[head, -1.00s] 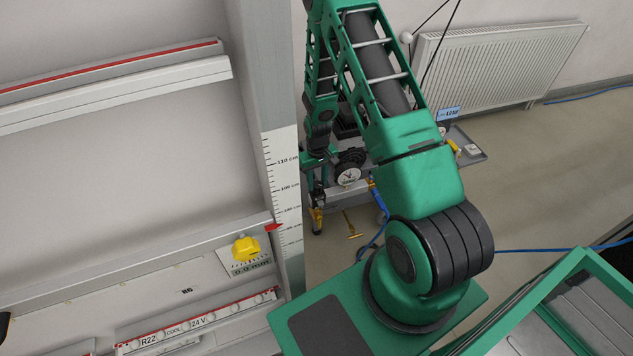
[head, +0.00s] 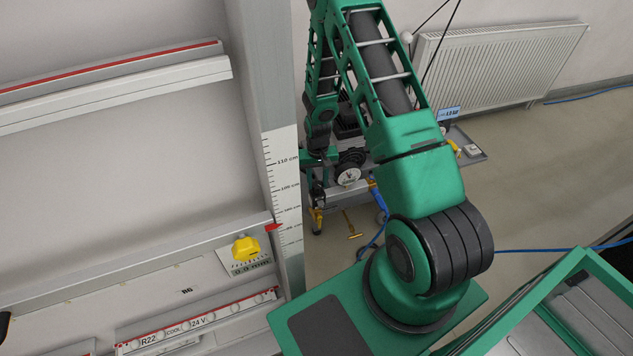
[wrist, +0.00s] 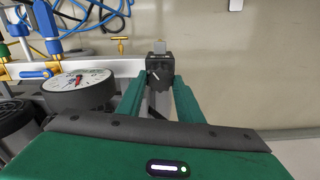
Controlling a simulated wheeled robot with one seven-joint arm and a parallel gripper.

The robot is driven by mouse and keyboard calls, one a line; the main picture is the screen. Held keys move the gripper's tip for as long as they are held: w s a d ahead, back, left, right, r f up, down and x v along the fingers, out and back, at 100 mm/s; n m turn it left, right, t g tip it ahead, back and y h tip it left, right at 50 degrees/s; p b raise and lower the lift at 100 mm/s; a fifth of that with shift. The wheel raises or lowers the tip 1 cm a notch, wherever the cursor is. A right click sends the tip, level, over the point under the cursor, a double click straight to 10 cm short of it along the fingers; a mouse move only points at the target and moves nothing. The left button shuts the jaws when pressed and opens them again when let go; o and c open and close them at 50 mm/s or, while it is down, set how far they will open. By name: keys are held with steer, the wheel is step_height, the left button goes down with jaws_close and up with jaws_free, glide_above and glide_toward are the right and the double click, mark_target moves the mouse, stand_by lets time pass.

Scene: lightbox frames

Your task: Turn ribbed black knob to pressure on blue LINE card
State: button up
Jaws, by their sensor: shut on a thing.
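In the wrist view a black knob (wrist: 159,67) with a pale pointer mark sits between the green fingers of my gripper (wrist: 159,84). The fingers are shut on it, one on each side. The mark runs at a slant; its ribs are too small to make out. A round white-faced gauge (wrist: 78,82) with a red needle stands left of the gripper; it also shows in the head view (head: 348,177). A small blue card (head: 448,113) stands on the far bench in the head view; its lettering is too small to read surely.
Blue hoses (wrist: 75,15) and brass fittings lie at the left of the wrist view. A grey tray (head: 468,152) is at the bench's right end in the head view. A yellow knob (head: 245,248) is on the near left panel. The floor at right is mostly clear.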

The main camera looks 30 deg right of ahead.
mark_target(317, 184)
steer(key=o, duration=1.1)
steer(key=shift+c, duration=0.2)
step_height(317, 184, up, 11)
